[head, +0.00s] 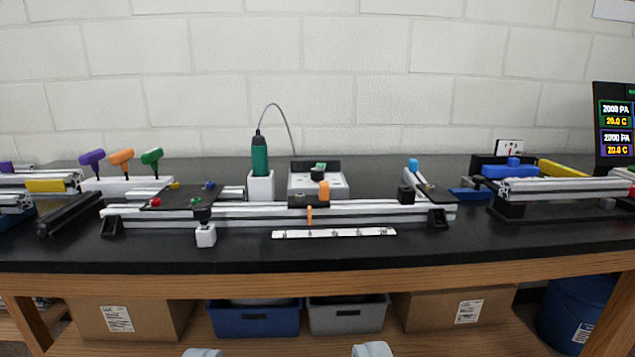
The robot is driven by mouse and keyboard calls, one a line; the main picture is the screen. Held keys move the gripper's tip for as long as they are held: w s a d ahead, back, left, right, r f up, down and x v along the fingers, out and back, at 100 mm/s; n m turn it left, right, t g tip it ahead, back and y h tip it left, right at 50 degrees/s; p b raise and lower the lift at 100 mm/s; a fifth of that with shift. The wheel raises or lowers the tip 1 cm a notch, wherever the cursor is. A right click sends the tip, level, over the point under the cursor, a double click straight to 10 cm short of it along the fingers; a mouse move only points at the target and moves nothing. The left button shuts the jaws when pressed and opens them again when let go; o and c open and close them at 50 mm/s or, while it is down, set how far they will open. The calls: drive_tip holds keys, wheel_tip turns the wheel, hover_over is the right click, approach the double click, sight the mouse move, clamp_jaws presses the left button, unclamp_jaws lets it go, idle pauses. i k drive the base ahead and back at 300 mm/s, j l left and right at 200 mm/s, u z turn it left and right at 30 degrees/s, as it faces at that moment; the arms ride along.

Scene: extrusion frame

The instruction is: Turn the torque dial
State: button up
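A grey-white control box (333,188) stands on the black bench behind the long aluminium rail, near the picture's middle. A round black knob (317,173) on it looks like the torque dial; its markings are too small to read. A green part shows just behind the knob. The rail and an orange-handled piece (324,190) stand in front and hide part of the box. A green and black screwdriver (259,155) stands upright in a white holder left of the box, with a cable curving from its top. My gripper (288,352) shows two pale fingertips, wide apart and empty, well in front of the bench.
The aluminium rail frame (380,214) crosses the bench before the box. A white strip (345,233) and a small white block (206,236) lie nearer. Purple, orange and green handles (122,159) stand left. The wooden bench edge (320,285) runs across; bins and cartons sit below.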

sight(316, 173)
drive_tip(key=i+l, duration=0.1)
drive_tip(key=i, duration=0.5)
drive_tip(key=i+l, duration=0.1)
drive_tip(key=i, duration=0.5)
